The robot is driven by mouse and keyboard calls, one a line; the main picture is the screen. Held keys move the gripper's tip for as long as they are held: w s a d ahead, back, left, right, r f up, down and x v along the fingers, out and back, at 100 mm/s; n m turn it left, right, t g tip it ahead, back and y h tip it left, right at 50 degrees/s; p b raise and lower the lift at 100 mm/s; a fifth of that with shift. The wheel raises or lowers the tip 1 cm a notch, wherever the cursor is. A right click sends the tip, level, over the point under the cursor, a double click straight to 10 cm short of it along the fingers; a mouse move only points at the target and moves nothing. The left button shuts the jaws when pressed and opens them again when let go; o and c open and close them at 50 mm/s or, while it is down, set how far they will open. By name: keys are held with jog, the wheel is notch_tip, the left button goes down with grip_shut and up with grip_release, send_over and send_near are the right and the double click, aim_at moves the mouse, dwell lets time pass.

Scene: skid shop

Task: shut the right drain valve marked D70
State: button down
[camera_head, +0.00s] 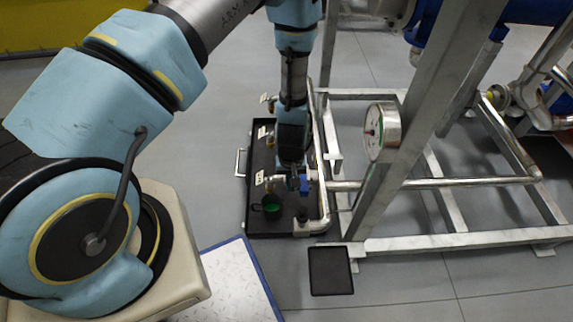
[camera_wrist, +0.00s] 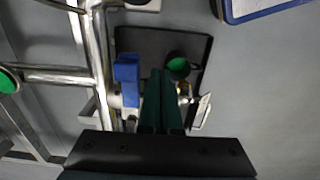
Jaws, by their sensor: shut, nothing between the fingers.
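A drain valve with a blue handle (camera_head: 304,185) sits at the near end of the metal pipework, over a black tray. The handle also shows in the wrist view (camera_wrist: 126,72), just left of my fingers. My gripper (camera_wrist: 161,74) is shut and empty, with its dark green fingers together and pointing down beside the valve. I cannot tell whether the fingers touch the handle. A white tag (camera_head: 259,178) hangs near this valve; its marking is too small to read. It also shows in the wrist view (camera_wrist: 203,110). My arm partly hides the valve in the head view.
The black tray (camera_head: 254,225) holds a cup with green inside (camera_head: 271,204). More tagged fittings (camera_head: 262,132) lie farther along the pipe. A steel frame (camera_head: 385,190) with a gauge (camera_head: 382,131) stands at right. A small black pad (camera_head: 330,270) lies on the floor.

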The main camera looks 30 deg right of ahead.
notch_tip(320, 180, up, 7)
jog(key=a+p, duration=0.1)
jog(key=p, duration=0.4)
jog(key=shift+w+p, duration=0.25)
jog(key=shift+p, duration=0.1)
dwell(0.4)
jog(key=shift+r, duration=0.1)
dwell(0.3)
